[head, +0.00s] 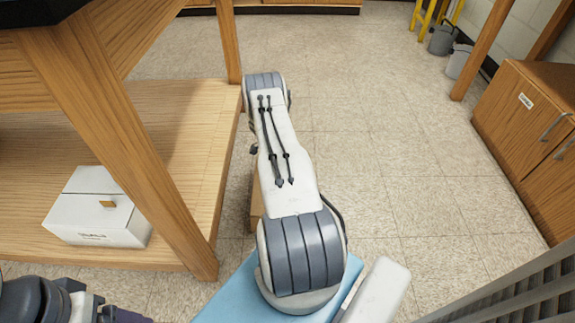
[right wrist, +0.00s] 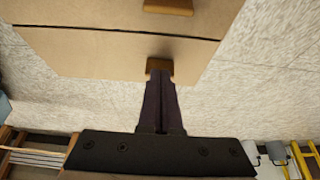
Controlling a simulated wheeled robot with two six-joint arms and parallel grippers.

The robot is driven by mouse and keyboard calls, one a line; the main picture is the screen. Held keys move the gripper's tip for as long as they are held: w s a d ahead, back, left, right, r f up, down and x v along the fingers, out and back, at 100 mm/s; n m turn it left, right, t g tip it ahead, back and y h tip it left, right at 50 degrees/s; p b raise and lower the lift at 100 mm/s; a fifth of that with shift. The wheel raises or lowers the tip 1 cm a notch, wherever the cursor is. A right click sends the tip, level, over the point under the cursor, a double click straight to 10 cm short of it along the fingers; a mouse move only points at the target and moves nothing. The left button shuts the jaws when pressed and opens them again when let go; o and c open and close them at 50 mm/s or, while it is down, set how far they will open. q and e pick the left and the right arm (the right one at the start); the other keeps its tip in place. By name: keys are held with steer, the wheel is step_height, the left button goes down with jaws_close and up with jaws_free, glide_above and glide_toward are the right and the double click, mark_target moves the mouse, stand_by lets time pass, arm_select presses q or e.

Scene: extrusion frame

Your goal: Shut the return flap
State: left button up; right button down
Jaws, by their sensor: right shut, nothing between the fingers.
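In the right wrist view, a tan box-like panel (right wrist: 95,52) fills the top, crossed by a dark straight gap. A brown tab (right wrist: 160,65) sits on its near edge, and a second brown tab (right wrist: 168,6) is beyond the gap. I cannot tell which part is the return flap or how far open it is. My right gripper (right wrist: 161,75) is shut and empty. Its fingertips overlap the near tab in the picture; contact is unclear. In the head view my right arm hides most of a tan object (head: 256,195).
A wooden bench with a lower shelf (head: 185,110) stands at the left, its leg close to my arm. A white box (head: 95,220) with a brown tab lies on the shelf. Wooden cabinets (head: 520,130) stand at the right. The floor between is clear.

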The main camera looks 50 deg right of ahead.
step_height(320, 180, up, 4)
steer(key=shift+f+p, duration=0.2)
steer(key=shift+p, duration=1)
steer(key=w+a+r+p, duration=0.3)
steer(key=w+a+r, duration=0.1)
steer(key=w+r, duration=0.2)
steer(key=shift+w+a+r, duration=0.15)
steer(key=shift+a+r, duration=0.2)
steer(key=shift+r, duration=0.2)
